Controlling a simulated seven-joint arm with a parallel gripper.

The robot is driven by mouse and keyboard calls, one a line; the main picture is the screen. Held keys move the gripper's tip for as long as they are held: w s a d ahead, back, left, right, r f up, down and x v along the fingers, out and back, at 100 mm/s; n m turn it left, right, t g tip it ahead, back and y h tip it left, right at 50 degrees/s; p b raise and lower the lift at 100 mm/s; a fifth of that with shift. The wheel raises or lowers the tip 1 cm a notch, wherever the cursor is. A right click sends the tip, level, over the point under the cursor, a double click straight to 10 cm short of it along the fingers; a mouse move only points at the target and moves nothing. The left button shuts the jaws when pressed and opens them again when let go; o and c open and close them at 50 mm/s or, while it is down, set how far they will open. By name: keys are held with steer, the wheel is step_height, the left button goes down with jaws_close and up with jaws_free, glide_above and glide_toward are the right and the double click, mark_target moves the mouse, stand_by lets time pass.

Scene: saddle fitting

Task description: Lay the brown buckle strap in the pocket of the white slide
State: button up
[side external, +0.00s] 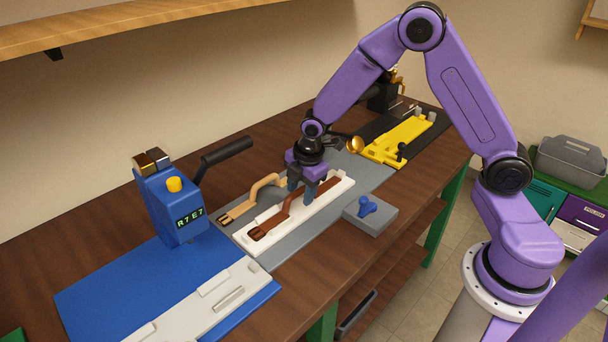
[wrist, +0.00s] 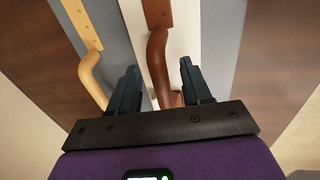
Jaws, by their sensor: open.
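The brown buckle strap (side external: 292,208) lies lengthwise on the white slide (side external: 262,246), its buckle at the near-left end and its middle arched up. In the wrist view the brown strap (wrist: 158,50) runs between my two fingers, with a gap visible on each side. My gripper (side external: 302,196) is open, pointing down over the arched part of the strap. The white slide also shows in the wrist view (wrist: 187,22) on both sides of the strap. My fingers hide part of the strap in the side view, and I cannot tell how deep it sits in the pocket.
A tan buckle strap (side external: 258,192) lies close behind the slide. A blue press (side external: 172,205) with a black lever stands left. A grey block with a blue knob (side external: 368,206) sits in front, and a yellow fixture (side external: 400,138) lies beyond to the right.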

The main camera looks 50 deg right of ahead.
step_height(320, 180, up, 12)
steer(key=s+f, duration=0.1)
steer(key=s, duration=0.1)
steer(key=s+r+m+g, duration=0.2)
steer(key=s+m, duration=0.3)
steer(key=s, duration=2.3)
steer(key=shift+s+a+r, duration=0.25)
steer(key=shift+s+a, duration=0.05)
steer(key=shift+a, duration=0.15)
